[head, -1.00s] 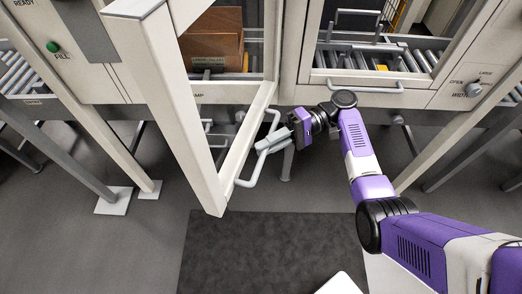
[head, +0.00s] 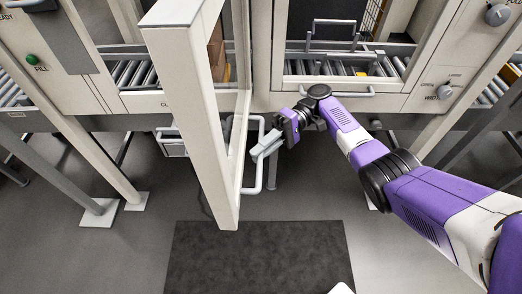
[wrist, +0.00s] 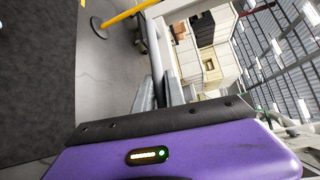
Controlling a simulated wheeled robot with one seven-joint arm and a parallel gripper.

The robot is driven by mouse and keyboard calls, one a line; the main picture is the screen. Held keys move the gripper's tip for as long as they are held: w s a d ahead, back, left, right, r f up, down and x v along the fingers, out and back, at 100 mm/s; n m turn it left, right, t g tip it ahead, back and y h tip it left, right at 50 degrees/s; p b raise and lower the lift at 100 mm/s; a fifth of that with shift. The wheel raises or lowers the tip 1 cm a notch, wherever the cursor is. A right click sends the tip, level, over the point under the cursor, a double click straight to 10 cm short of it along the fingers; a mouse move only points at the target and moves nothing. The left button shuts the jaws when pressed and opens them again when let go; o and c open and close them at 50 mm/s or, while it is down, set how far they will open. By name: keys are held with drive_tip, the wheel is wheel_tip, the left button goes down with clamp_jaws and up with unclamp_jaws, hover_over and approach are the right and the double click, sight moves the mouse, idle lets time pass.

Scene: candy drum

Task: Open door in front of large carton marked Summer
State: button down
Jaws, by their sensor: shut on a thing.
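The door (head: 185,110) is a beige frame with a clear pane, and it stands swung out from the left bay, almost edge-on in the head view. Its white bar handle (head: 245,188) is on the face turned right. My gripper (head: 262,148) is shut on this handle, with the arm reaching in from the right. A brown carton (head: 215,48) shows through the pane, mostly hidden by the door frame; no marking on it is readable. In the wrist view, the fingers (wrist: 165,92) are close together at a grey bar.
A right-hand bay has a closed door with its own handle (head: 330,94), rollers behind it and knobs on its panel. A green button (head: 31,60) is on the left panel. A dark mat (head: 260,258) lies on the floor in front. Frame legs stand left and right.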

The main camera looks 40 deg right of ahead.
drive_tip(key=c, duration=1.4)
unclamp_jaws()
drive_tip(key=o, duration=0.7)
drive_tip(key=r, duration=0.3)
drive_tip(key=r+p, duration=0.1)
drive_tip(key=r, duration=0.6)
drive_tip(key=shift+w+d+r, duration=0.1)
drive_tip(key=shift+w+r, duration=0.15)
drive_tip(key=shift+r, duration=0.05)
drive_tip(key=r, duration=0.9)
drive_tip(key=shift+s+r, duration=0.2)
drive_tip(key=c, duration=0.7)
drive_tip(key=shift+c, duration=0.3)
